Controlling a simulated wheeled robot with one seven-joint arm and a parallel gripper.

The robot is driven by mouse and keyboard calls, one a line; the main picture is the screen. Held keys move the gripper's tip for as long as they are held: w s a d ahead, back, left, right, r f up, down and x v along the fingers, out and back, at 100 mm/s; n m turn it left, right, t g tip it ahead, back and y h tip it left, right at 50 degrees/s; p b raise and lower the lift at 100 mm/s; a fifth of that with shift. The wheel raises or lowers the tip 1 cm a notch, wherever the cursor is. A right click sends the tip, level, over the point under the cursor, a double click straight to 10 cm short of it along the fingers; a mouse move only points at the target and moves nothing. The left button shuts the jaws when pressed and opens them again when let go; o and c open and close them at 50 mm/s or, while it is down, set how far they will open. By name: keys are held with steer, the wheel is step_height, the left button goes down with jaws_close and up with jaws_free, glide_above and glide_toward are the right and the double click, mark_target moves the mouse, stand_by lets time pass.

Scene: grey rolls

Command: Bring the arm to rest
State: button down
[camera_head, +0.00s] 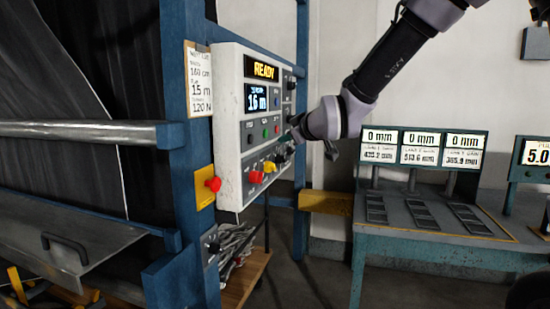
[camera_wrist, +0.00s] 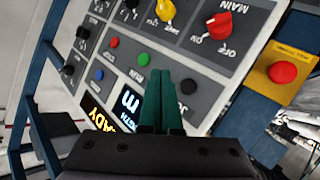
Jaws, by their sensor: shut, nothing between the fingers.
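My arm reaches in from the upper right in the head view. My gripper (camera_head: 284,139) is at the right part of the front of a white control panel (camera_head: 228,150). In the wrist view my gripper's green fingers (camera_wrist: 166,84) are together with nothing between them. Their tips appear beside a black button (camera_wrist: 188,86) on the panel. I cannot tell whether they touch the panel.
A red MAIN knob (camera_wrist: 219,25) and a yellow knob (camera_wrist: 166,11) are close to my fingers. A red stop button (camera_head: 213,184) sits on a yellow plate. A blue frame (camera_head: 178,80) bears the panel. A bench (camera_head: 425,232) with several gauges stands right.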

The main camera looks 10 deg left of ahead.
steer(key=s+d+r+m+h, duration=0.1)
steer(key=s+d+m+h, duration=0.15)
steer(key=d, duration=0.55)
steer(key=s+d+r+m+g+h, duration=0.15)
steer(key=d+m, duration=0.25)
steer(key=d, duration=0.4)
steer(key=s+d+r+m+h, duration=0.1)
steer(key=s+d+r+m, duration=0.15)
steer(key=d, duration=0.55)
steer(key=s+d+f+m+g+h, duration=0.1)
steer(key=s+d+f+m+g, duration=0.1)
steer(key=s+d+m, duration=0.6)
steer(key=s+d, duration=0.4)
steer(key=s, duration=0.3)
steer(key=shift+g+h, duration=0.35)
steer(key=shift+h, duration=0.05)
